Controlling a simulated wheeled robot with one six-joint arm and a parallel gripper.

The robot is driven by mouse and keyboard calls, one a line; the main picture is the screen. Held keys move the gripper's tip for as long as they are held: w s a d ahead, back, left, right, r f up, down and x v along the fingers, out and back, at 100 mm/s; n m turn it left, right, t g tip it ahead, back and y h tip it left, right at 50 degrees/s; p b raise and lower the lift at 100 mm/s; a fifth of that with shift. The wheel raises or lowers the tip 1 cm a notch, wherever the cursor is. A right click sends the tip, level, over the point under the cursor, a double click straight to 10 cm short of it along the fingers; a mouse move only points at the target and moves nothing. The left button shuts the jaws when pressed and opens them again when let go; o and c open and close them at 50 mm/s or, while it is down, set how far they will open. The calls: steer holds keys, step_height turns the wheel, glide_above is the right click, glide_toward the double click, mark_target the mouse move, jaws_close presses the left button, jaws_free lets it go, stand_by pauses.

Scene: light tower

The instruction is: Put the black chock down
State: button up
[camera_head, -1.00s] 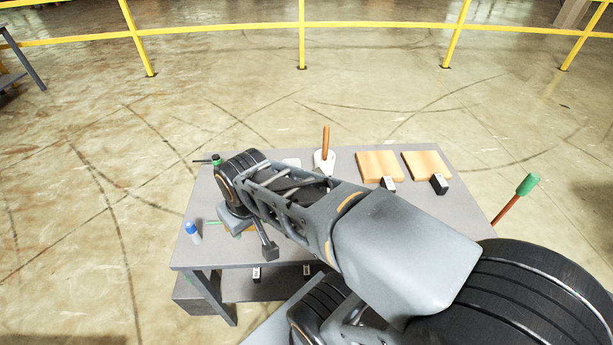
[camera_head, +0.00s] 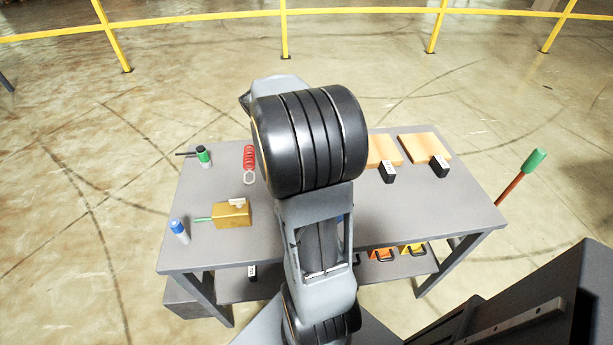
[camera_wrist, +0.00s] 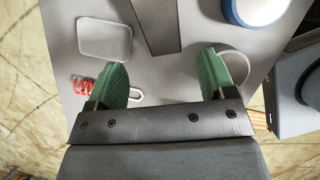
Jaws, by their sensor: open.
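My gripper (camera_wrist: 163,85) shows in the wrist view with its two green-padded fingers apart and nothing seen clamped between them. A dark grey, straight-edged piece (camera_wrist: 152,25) lies on the grey table (camera_wrist: 195,38) just beyond and between the fingertips; it may be the black chock, but its top is cut off by the picture edge. In the head view my arm hides my gripper and the middle of the table. Two black blocks with white labels (camera_head: 388,173) (camera_head: 440,166) stand at the near edges of wooden boards.
A red coil with a metal link (camera_head: 249,160), a gold box (camera_head: 232,214), a blue-capped bottle (camera_head: 179,230) and a green-and-black item (camera_head: 203,155) stand on the left. A pale rounded plate (camera_wrist: 105,38) lies near my left finger. The table's right front is clear.

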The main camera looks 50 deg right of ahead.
steer(key=b+x, duration=0.1)
steer(key=x, duration=0.7)
steer(key=shift+d, duration=0.2)
steer(key=shift+d+b+x, duration=0.15)
steer(key=shift+b+x, duration=0.35)
steer(key=shift+x, duration=0.9)
steer(key=shift+d+b+x, duration=0.2)
steer(key=shift+b+x, duration=0.25)
steer(key=shift+x, duration=0.9)
steer(key=shift+r, duration=0.1)
steer(key=c, duration=0.9)
steer(key=shift+r, duration=0.1)
steer(key=shift+c, duration=0.9)
steer(key=shift+r, duration=0.1)
